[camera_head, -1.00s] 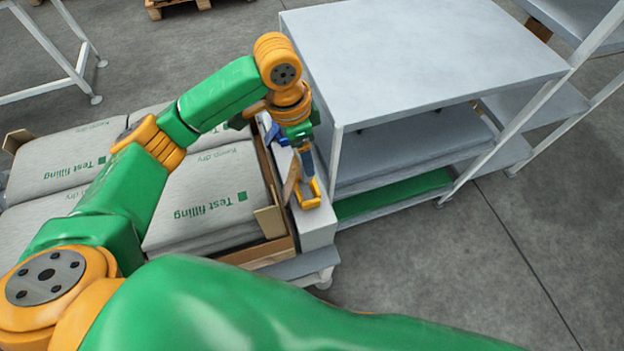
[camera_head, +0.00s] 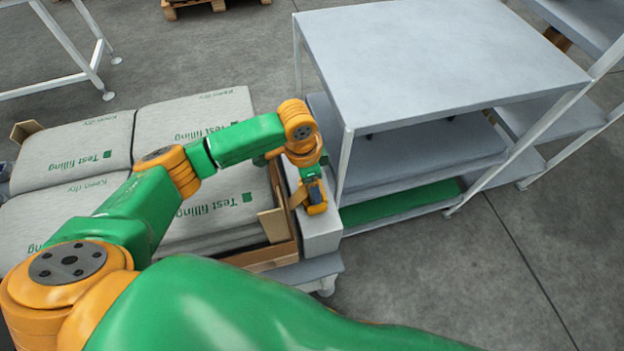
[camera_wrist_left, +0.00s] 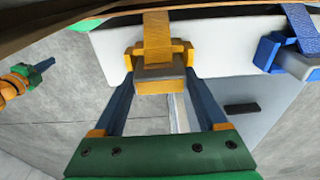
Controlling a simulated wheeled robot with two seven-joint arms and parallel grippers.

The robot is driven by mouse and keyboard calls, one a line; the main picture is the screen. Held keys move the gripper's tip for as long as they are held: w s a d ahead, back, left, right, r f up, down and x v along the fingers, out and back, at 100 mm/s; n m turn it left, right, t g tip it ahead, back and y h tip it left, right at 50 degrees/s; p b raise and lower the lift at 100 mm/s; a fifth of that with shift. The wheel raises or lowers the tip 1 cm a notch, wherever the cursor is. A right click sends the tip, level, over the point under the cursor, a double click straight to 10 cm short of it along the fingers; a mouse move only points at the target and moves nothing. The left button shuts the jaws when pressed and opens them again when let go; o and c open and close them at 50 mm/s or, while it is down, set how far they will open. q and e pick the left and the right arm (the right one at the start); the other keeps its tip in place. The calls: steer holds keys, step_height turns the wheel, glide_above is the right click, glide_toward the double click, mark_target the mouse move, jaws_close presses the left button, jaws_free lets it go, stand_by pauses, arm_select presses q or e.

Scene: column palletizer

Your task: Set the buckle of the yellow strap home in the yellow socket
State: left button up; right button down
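The yellow strap (camera_wrist_left: 157,32) runs down over the white side panel to its buckle (camera_wrist_left: 160,72), which shows a greyish face in the left wrist view. The yellow socket (camera_wrist_left: 188,50) shows on both sides of the buckle. Whether the buckle is fully seated cannot be told. My left gripper (camera_wrist_left: 160,85) has its blue fingers closed in on the buckle's two sides; their tips are partly hidden. In the head view the left gripper (camera_head: 316,198) is low at the socket, beside the brownish strap (camera_head: 298,196). My right gripper (camera_wrist_left: 38,67) seems to show small at the wrist view's left.
A blue strap (camera_wrist_left: 298,25) and blue socket (camera_wrist_left: 273,50) are to the right in the wrist view. Sacks (camera_head: 190,125) lie in a wooden-edged load left of the arm. A grey shelf table (camera_head: 440,60) stands close on the right. Open floor (camera_head: 480,270) lies at lower right.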

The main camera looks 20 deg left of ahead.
arm_select(q)
steer(key=shift+o, duration=1.4)
step_height(320, 180, up, 12)
steer(key=a+p, duration=0.1)
steer(key=shift+s+r, duration=0.15)
steer(key=shift+s, duration=0.2)
steer(key=shift+a, duration=0.1)
